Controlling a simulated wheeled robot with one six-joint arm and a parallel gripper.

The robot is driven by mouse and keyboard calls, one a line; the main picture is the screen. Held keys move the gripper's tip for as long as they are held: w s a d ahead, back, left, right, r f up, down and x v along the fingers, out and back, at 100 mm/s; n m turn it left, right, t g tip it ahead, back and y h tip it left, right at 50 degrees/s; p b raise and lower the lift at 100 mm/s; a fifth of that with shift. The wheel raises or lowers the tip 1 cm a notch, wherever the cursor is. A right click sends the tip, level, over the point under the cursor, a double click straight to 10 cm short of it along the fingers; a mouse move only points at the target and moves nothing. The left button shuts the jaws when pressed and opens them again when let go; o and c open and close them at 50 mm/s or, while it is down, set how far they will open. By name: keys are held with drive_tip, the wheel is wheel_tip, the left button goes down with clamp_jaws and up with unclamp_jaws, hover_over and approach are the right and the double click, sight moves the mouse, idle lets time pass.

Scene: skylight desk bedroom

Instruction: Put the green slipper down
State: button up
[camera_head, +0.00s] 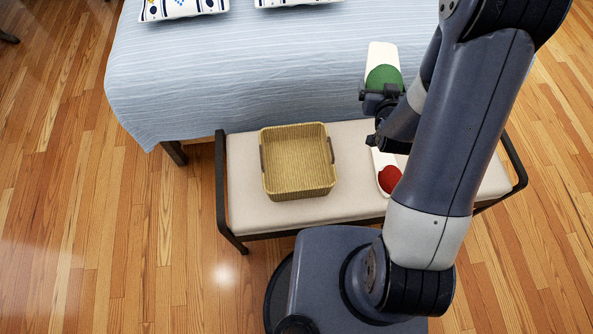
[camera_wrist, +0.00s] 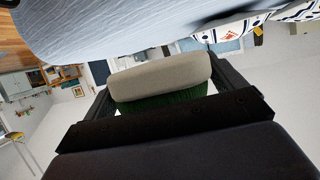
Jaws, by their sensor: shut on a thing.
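The green slipper (camera_head: 384,76) has a green upper and a cream sole. My gripper (camera_head: 378,98) is shut on it and holds it up over the front edge of the bed, above the bench. In the wrist view the slipper (camera_wrist: 160,85) sits between the two fingers of my gripper (camera_wrist: 160,88), its cream sole end facing away and its green part nearer. Part of the slipper is hidden behind the gripper in the head view.
A cushioned bench (camera_head: 245,180) stands at the foot of the blue-covered bed (camera_head: 270,70). A yellow woven basket (camera_head: 297,192) is on its left part. A red slipper (camera_head: 389,179) lies on the bench, partly hidden by my arm. Cushion room shows between basket and red slipper.

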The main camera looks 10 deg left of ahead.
wheel_tip(320, 180, down, 30)
drive_tip(key=s+b, duration=0.2)
drive_tip(key=b, duration=2.9)
drive_tip(key=s+a+r+n+g+y+p, duration=0.2)
drive_tip(key=a+r+n+g+y+p, duration=0.25)
drive_tip(key=a+r+n+p, duration=0.6)
drive_tip(key=s+a+r+n+g+y+p, duration=0.1)
drive_tip(key=s+a+r+g+y+p, duration=0.35)
drive_tip(key=p, duration=1.05)
wheel_tip(320, 180, down, 18)
drive_tip(key=w+a+h+b, duration=0.1)
drive_tip(key=w+a+b, duration=0.1)
drive_tip(key=b, duration=0.9)
drive_tip(key=shift+w+r+h, duration=0.15)
drive_tip(key=shift+w+h, duration=0.15)
drive_tip(key=shift+w, duration=0.05)
drive_tip(key=shift+a, duration=0.1)
drive_tip(key=o, duration=0.8)
drive_tip(key=shift+c, duration=0.2)
